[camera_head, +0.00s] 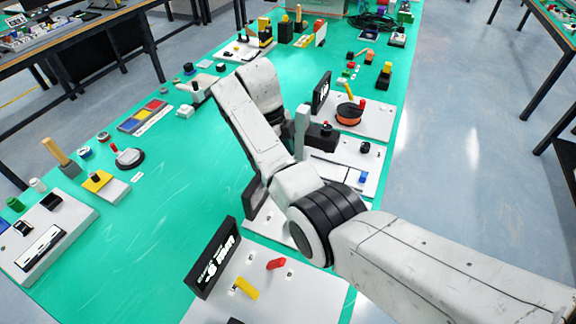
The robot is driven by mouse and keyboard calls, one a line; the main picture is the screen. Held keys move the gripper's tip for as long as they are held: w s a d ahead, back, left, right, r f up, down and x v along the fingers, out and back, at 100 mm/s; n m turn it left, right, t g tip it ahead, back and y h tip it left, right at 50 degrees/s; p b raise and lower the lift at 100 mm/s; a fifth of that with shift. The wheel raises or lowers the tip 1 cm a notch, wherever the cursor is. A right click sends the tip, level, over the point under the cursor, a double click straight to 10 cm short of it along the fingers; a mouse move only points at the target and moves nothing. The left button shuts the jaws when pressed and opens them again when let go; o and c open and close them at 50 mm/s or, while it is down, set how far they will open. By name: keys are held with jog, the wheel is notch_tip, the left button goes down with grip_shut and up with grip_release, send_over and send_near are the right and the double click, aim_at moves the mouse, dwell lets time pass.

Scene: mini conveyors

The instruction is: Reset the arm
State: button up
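My white arm (430,250) comes in from the lower right. It bends at a black-banded joint (325,215), and a white link (250,125) runs up and left from there over the green table (190,195). The arm folds back near the top of that link, at a second white part (262,85). A grey and black piece shows just right of the link, and I cannot tell whether it belongs to my gripper or to the bench. I cannot make out the fingertips or anything held.
Black display panels stand upright at the front (212,258) and right of the arm (321,93). A white board with an orange-black reel (349,113) lies at right. A coloured tray (143,115) and a white control box (45,235) are at left. Bare green surface lies between.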

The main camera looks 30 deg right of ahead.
jog(key=shift+a+r, duration=0.1)
jog(key=shift+r, duration=0.35)
jog(key=shift+w, duration=0.1)
